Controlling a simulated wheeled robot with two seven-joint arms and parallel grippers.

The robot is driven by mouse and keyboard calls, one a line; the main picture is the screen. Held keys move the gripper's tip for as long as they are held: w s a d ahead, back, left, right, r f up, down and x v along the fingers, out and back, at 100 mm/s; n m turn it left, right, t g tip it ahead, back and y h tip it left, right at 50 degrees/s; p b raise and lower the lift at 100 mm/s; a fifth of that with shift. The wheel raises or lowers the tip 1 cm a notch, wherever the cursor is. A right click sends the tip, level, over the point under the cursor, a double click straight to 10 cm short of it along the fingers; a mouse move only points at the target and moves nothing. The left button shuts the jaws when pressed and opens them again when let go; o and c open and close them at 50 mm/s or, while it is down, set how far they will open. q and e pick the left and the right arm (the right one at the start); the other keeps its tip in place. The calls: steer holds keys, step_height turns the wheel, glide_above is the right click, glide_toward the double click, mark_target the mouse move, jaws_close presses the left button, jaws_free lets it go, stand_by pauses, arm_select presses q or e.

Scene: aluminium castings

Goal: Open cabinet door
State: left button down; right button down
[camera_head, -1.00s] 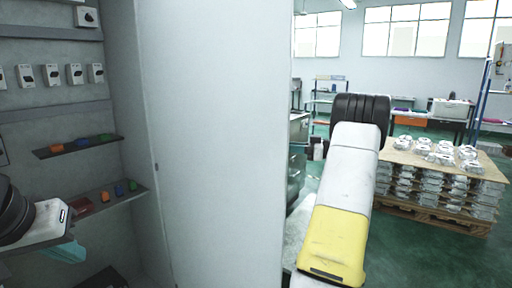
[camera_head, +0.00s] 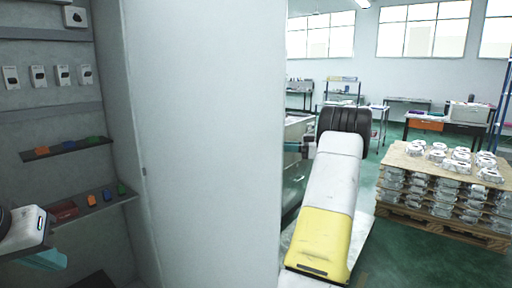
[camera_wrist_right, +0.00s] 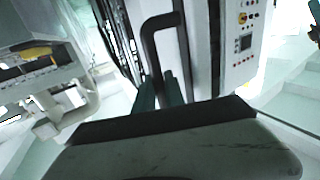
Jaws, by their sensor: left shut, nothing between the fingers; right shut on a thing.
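The cabinet stands open at the left of the head view, with its grey shelved interior (camera_head: 50,125) showing. Its white door (camera_head: 205,150) stands swung out across the middle, inner face towards me. My right arm reaches around the door's free edge. My right gripper (camera_head: 294,147) shows partly behind that edge. In the right wrist view, its teal fingers (camera_wrist_right: 168,90) are shut on the black door handle (camera_wrist_right: 152,50). The door hides the handle in the head view. My left gripper (camera_head: 45,260) is shut and empty before the lower shelves, partly cut off.
Small coloured parts (camera_head: 107,195) lie on narrow shelves, with small white boxes (camera_head: 62,75) above. A pallet of castings (camera_head: 440,180) stands on the green floor at the right. Workbenches line the back. In the right wrist view, a control panel (camera_wrist_right: 240,45) is beside the handle.

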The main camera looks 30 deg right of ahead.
steer(key=shift+a, duration=0.1)
steer(key=c, duration=1.7)
jaws_free()
steer(key=v, duration=0.7)
steer(key=shift+s+d, duration=0.2)
steer(key=shift+d, duration=0.15)
steer(key=shift+s+d, duration=0.1)
